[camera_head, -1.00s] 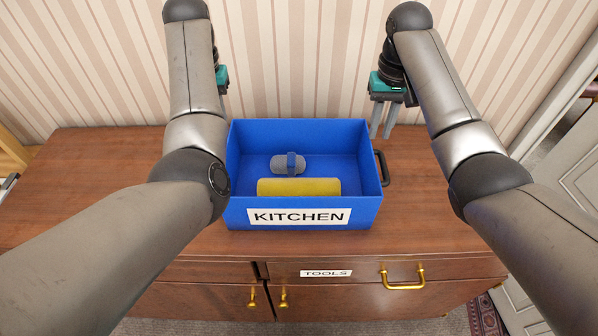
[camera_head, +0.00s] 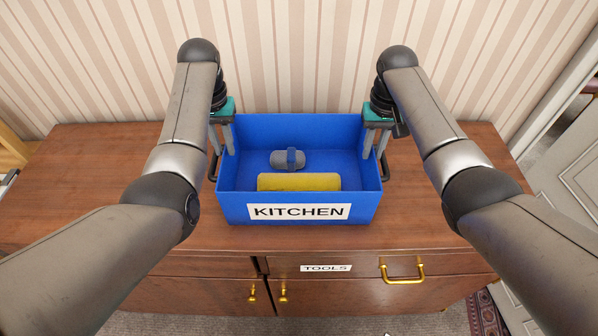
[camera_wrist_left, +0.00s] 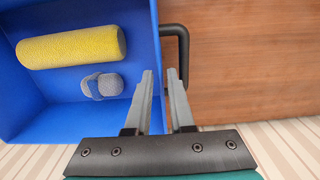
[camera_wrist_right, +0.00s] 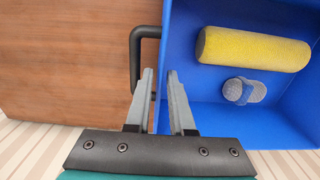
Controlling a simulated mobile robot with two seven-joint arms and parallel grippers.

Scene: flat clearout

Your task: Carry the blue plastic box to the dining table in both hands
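The blue plastic box (camera_head: 235,206) stands on the wooden cabinet and has a KITCHEN label on its front. It holds a yellow cylinder (camera_head: 299,182) and a small grey object with a blue-grey band (camera_head: 288,159). My left gripper (camera_head: 222,150) is at the box's left side; in the left wrist view its open fingers (camera_wrist_left: 162,90) are spread around the side wall near the black handle (camera_wrist_left: 180,50). My right gripper (camera_head: 376,152) is at the right side; in the right wrist view its open fingers (camera_wrist_right: 160,90) are either side of the wall near the other handle (camera_wrist_right: 137,55).
The cabinet top (camera_head: 90,190) is clear left and right of the box. A striped wall (camera_head: 300,50) rises close behind. Below are a drawer labelled TOOLS (camera_head: 326,268) and a brass handle (camera_head: 402,272). A pale door (camera_head: 565,180) stands at the right.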

